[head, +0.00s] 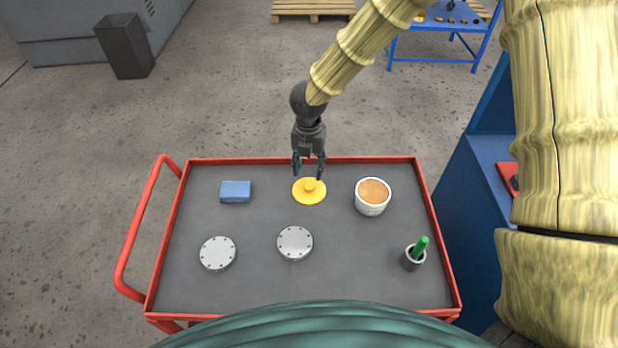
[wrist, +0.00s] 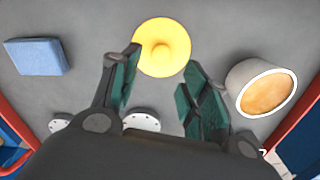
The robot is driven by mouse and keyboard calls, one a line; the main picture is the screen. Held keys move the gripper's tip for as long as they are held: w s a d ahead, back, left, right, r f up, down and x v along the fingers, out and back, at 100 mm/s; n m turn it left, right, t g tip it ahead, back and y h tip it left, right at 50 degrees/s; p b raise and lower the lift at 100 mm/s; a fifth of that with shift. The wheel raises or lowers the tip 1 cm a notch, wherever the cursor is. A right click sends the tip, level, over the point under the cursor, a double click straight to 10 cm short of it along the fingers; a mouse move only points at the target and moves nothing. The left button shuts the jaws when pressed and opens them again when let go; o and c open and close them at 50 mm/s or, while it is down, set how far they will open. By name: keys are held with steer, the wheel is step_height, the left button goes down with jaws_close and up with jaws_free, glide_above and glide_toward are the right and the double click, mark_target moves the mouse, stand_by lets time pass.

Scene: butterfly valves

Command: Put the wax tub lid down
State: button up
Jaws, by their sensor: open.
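The yellow wax tub lid (head: 309,191) lies flat on the grey cart top, knob up, near the cart's far edge. It also shows in the wrist view (wrist: 163,47), just beyond my fingertips. My gripper (head: 308,172) is open and empty, pointing down above the lid, with its fingers apart. In the wrist view my gripper (wrist: 160,80) shows green finger pads with nothing between them. The wax tub (head: 372,197) is a white cup with orange wax, standing uncovered to the right of the lid; it also shows in the wrist view (wrist: 262,88).
On the red-rimmed cart (head: 330,280) are a blue block (head: 236,191) at the left, two grey bolted discs (head: 217,253) (head: 295,243) towards the front, and a small dark pot (head: 412,260) with a green handle at the right. The front middle of the cart is bare.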

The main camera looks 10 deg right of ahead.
steer(key=shift+r+b, duration=0.35)
steer(key=shift+r, duration=1.65)
steer(key=shift+s+f, duration=0.1)
